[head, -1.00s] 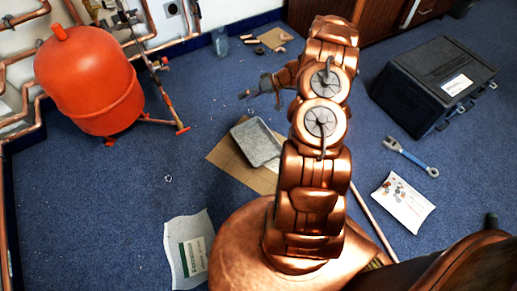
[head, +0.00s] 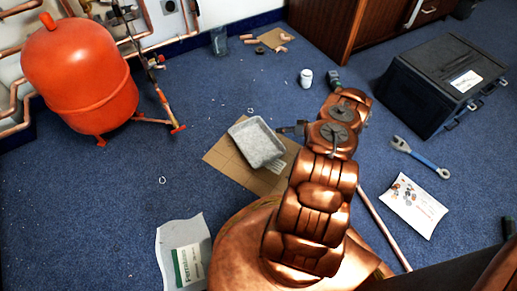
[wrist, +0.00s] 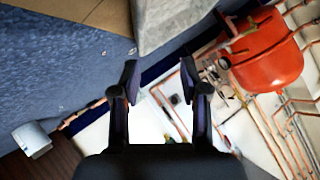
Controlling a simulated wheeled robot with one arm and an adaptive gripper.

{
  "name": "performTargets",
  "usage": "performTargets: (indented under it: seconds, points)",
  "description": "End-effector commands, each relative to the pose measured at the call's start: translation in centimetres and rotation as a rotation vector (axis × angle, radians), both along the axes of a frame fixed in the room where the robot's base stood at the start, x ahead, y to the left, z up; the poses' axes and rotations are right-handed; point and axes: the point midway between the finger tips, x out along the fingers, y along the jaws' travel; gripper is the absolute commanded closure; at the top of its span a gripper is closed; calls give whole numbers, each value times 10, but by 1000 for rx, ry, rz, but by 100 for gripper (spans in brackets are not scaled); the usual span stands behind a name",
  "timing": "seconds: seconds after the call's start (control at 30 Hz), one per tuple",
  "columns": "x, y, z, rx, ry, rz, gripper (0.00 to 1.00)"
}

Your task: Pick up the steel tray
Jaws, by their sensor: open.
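The steel tray (head: 257,143) is a grey, speckled, shallow rectangular tray on a piece of brown cardboard on the blue carpet, left of my arm in the head view. In the wrist view part of the tray (wrist: 172,22) shows at the top, beyond my fingertips. My gripper (wrist: 159,72) is open, with two dark fingers apart and nothing between them. In the head view my gripper (head: 291,129) is small and partly hidden by my arm, close to the tray's right side. I cannot tell whether it touches.
The cardboard (head: 222,160) extends under the tray. A white jar (head: 306,78) stands behind my arm. An orange tank (head: 80,75) with copper pipes is at the left. A black toolbox (head: 440,85), a wrench (head: 420,157) and a white packet (head: 412,205) lie right.

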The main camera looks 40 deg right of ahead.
Motion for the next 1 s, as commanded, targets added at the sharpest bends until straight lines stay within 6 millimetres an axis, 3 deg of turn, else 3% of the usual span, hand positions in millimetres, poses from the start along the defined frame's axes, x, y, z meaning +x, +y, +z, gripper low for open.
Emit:
performTargets:
  seconds: [0.07, 0.27, 0.67, 1.0]
  points:
    - [-6, -3, -14, -6, -1, -12, 55]
    - [-6, -5, -26, -17, -7, -20, 55]
    - [16, 4, -43, -18, -6, -22, 55]
    - [46, 17, -66, -18, -8, -20, 55]
